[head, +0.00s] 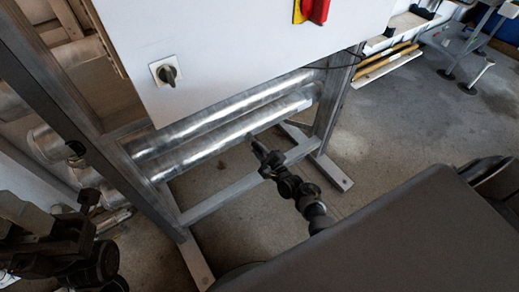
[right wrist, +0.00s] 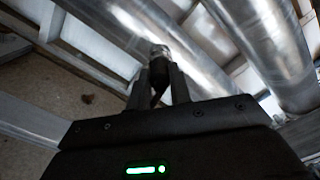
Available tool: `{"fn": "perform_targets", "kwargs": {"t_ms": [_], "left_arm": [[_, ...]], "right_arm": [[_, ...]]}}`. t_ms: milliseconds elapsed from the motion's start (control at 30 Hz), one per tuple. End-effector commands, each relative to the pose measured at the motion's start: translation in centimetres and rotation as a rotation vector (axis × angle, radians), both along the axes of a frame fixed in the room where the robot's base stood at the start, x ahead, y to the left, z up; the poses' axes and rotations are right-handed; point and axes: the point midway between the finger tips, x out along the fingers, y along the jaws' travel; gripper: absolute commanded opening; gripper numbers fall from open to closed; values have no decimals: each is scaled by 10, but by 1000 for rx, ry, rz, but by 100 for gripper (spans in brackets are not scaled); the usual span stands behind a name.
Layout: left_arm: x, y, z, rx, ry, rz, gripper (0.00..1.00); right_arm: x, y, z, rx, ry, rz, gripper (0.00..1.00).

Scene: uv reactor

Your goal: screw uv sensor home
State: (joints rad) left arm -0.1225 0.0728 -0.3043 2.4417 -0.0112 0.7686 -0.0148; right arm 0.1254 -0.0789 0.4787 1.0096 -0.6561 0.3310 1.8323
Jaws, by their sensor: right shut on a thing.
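Two shiny steel reactor tubes (head: 215,138) run slantwise below a white cabinet. My right gripper (head: 258,146) is at the lower tube, near its right part. The port itself is hidden. My left gripper (head: 86,203) is at the lower left, dark and partly lost among its arm parts; its jaws are unclear.
The white cabinet (head: 230,50) has a rotary switch (head: 166,73) and a red-yellow switch (head: 314,10). A grey metal frame (head: 235,190) with legs and a crossbar surrounds the tubes. Open concrete floor (head: 400,120) lies to the right, with a stool (head: 470,60) farther back.

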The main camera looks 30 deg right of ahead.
Motion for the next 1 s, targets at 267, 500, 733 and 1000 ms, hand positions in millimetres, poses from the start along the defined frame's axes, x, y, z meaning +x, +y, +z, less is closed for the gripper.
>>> {"fn": "perform_targets", "kwargs": {"t_ms": [267, 500, 733, 1000], "left_arm": [[0, 0, 10, 0, 0, 0, 36], [0, 0, 10, 0, 0, 0, 36], [0, 0, 16, 0, 0, 0, 36], [0, 0, 13, 0, 0, 2, 36]], "right_arm": [[-5, -4, -6, 237, 49, -9, 0], [-4, -4, -7, 251, 50, -8, 0], [-4, -4, -5, 345, 64, -10, 0], [-2, 0, -4, 345, 57, -1, 46]]}}
